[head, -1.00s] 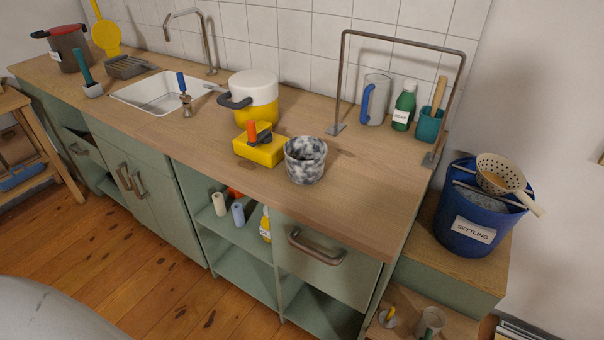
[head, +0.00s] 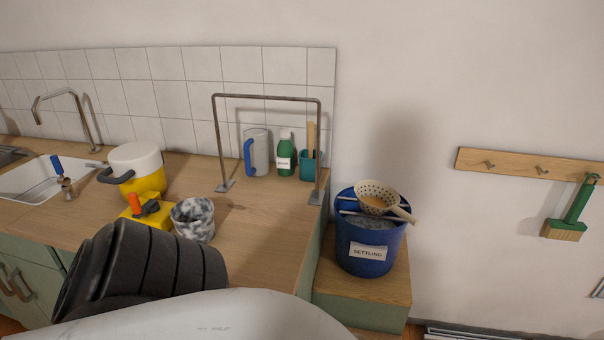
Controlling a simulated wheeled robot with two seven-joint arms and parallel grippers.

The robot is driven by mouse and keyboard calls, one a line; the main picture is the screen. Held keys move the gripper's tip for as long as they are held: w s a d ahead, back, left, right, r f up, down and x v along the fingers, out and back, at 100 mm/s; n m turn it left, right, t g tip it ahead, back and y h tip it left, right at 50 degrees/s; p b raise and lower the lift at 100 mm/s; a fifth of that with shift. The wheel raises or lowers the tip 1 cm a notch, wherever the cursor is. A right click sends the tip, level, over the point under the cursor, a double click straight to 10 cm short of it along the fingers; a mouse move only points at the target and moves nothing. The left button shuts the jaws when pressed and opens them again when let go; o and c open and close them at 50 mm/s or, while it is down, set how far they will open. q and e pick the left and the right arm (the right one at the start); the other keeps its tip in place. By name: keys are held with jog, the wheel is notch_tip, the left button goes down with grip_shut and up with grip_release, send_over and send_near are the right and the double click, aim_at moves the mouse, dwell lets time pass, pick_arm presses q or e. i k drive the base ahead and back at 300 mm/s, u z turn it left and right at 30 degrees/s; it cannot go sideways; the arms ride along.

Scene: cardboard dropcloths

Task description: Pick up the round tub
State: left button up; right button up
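A round, open-topped tub (head: 193,220) with a mottled black, white and grey surface stands upright on the wooden counter, near its front edge. It is just right of the yellow block. Its lower part is close to my dark arm link in the picture, and I see no contact. A larger round blue bucket (head: 366,250) labelled "SETTLING" stands on a lower wooden-topped unit to the right. Neither of my grippers shows in the head view. Only a black ribbed part and a pale link of my arm fill the lower left and bottom.
A yellow block (head: 148,218) with an orange-handled tool and a yellow pot (head: 137,170) stand left of the tub. A metal frame (head: 267,97) rises behind, near a grey jug (head: 258,152), green bottle (head: 286,158) and teal cup (head: 308,168). A strainer (head: 377,196) lies on the bucket.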

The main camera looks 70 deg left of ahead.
aim_at(193, 218)
jog(key=z, duration=1.05)
jog(key=k, duration=2.25)
jog(key=u, duration=1.6)
